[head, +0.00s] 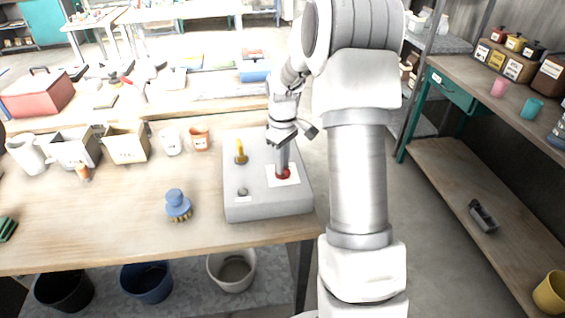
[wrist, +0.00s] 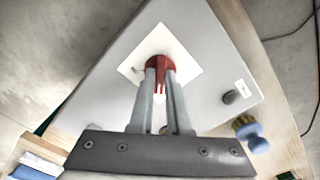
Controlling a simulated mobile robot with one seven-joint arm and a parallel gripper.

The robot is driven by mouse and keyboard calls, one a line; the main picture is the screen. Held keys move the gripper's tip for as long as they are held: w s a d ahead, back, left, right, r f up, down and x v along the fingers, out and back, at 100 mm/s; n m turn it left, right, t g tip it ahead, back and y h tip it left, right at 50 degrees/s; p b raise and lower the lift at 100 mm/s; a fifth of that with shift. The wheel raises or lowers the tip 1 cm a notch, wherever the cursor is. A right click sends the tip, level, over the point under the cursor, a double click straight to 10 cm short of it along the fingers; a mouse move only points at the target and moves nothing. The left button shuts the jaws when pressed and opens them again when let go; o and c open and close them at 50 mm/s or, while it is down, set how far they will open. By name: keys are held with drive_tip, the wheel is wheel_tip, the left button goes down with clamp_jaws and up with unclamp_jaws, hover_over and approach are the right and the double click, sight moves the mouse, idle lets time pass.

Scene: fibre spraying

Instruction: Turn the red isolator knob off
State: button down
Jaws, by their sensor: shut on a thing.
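The red isolator knob (head: 283,173) sits on a white square plate (head: 272,181) on top of a grey box (head: 240,208) near the table's right end. In the wrist view the red knob (wrist: 158,63) lies between my two fingertips. My gripper (wrist: 160,80) points down and is shut on the knob, one finger on each side. In the head view my gripper (head: 283,165) hides part of the knob. The knob's exact angle is hard to tell.
On the same box are a yellow lever (head: 240,152) and a small dark knob (head: 242,192). A blue brush (head: 177,205) stands left of the box. Cups (head: 200,138) and bins (head: 127,144) line the table's back.

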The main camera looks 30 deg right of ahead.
drive_tip(key=c, duration=0.9)
unclamp_jaws()
drive_tip(key=shift+r, duration=0.1)
drive_tip(key=shift+r+p, duration=0.55)
drive_tip(key=shift+r, duration=8.1)
